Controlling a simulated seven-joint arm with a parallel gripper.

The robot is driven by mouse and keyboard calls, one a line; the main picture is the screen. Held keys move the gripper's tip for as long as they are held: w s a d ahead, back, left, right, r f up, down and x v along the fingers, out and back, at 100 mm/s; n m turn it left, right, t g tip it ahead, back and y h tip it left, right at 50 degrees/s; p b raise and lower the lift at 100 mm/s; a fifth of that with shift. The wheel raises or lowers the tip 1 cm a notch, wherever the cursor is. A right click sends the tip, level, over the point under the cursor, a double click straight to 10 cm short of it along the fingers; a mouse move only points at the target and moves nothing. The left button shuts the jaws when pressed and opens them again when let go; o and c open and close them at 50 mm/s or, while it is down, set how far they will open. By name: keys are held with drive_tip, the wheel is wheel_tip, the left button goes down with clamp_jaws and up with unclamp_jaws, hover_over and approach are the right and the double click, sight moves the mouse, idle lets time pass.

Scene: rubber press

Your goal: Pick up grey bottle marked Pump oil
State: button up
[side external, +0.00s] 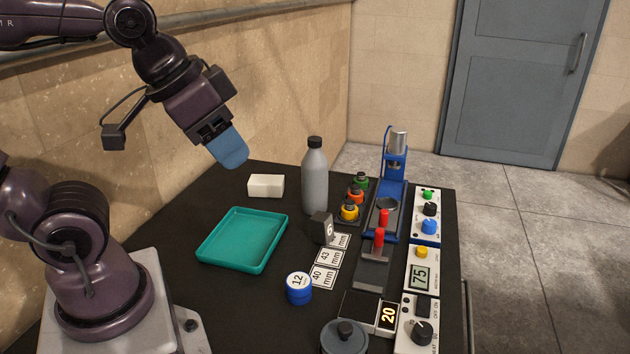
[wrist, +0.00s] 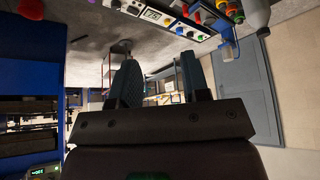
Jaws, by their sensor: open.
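A grey bottle (side external: 315,180) with a black cap stands upright on the black table, right of the white block. No label can be read on it. In the wrist view a grey bottle (wrist: 257,12) shows partly at the top right edge, cut off by the frame. My gripper (side external: 233,158) has blue fingers and hangs in the air above the back left of the table, left of the bottle and apart from it. In the wrist view my gripper (wrist: 158,80) shows its two fingers spread with nothing between them.
A teal tray (side external: 243,239) lies left of the bottle, with a white block (side external: 266,186) behind it.

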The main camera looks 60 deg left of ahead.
drive_tip(key=o, duration=0.5)
drive_tip(key=shift+c, duration=0.2)
drive_tip(key=m+y, duration=1.7)
drive_tip(key=m, duration=0.4)
approach(316, 146)
drive_tip(key=x, duration=0.6)
drive_tip(key=shift+w+a+r, duration=0.1)
drive_tip(key=shift+w+a, duration=0.1)
drive_tip(key=shift+w, duration=0.15)
drive_tip(key=shift+s+x, duration=0.1)
drive_tip(key=shift+x, duration=1.2)
drive_tip(key=shift+s+x, duration=0.15)
drive_tip(key=shift+x, duration=1.15)
